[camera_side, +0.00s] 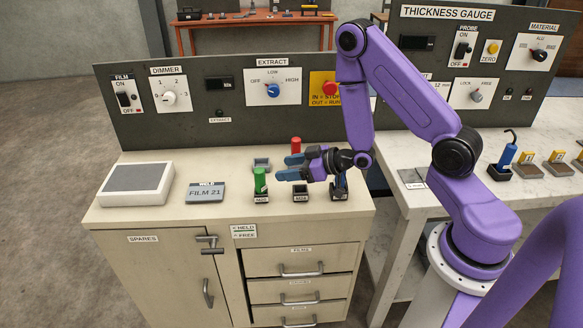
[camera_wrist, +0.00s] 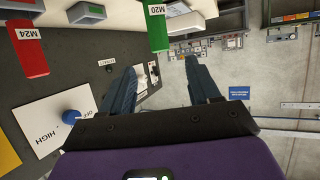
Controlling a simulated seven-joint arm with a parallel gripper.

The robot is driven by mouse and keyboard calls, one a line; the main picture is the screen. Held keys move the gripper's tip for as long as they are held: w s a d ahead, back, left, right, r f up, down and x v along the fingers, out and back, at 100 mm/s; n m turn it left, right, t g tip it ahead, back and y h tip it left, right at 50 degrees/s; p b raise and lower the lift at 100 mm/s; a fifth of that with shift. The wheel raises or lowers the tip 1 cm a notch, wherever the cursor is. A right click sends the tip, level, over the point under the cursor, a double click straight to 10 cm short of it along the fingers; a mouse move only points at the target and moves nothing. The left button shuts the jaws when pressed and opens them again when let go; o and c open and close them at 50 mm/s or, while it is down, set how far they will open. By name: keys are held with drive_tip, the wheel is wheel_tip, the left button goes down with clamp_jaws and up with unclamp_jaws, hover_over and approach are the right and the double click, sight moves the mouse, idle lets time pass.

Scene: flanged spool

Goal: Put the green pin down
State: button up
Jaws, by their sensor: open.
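The green pin (camera_side: 260,181) stands upright in a small dark holder (camera_side: 261,198) on the cream cabinet top. In the wrist view the green pin (camera_wrist: 157,28), labelled M20, appears upside down, just beyond the fingertips and roughly midway between them. My gripper (camera_side: 288,167) is open and empty, lying level to the right of the pin with its blue fingers pointing left. In the wrist view my gripper (camera_wrist: 160,70) shows a wide gap between its fingers. The pin looks apart from both fingers.
A red pin (camera_side: 296,146) stands behind my gripper; it is labelled M24 in the wrist view (camera_wrist: 28,50). Other small holders (camera_side: 300,194) stand nearby. A FILM 21 plate (camera_side: 206,192) and a grey-topped box (camera_side: 137,184) lie left. The control panel (camera_side: 215,120) rises behind.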

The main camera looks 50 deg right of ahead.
drive_tip(key=shift+s+r, duration=0.1)
drive_tip(key=shift+s, duration=0.05)
drive_tip(key=s+a+r+n+g+h, duration=0.1)
drive_tip(key=s+a+r+n+g, duration=0.4)
drive_tip(key=s+a+g, duration=0.45)
drive_tip(key=s+d+r+n+g+h, duration=0.1)
drive_tip(key=s+r, duration=0.3)
drive_tip(key=s, duration=0.6)
drive_tip(key=s+d+r+n+g+h, duration=0.1)
drive_tip(key=s+r+n+g+h, duration=0.1)
drive_tip(key=s, duration=0.8)
wheel_tip(320, 180, up, 2)
drive_tip(key=shift+d+h, duration=0.4)
drive_tip(key=shift+h, duration=0.1)
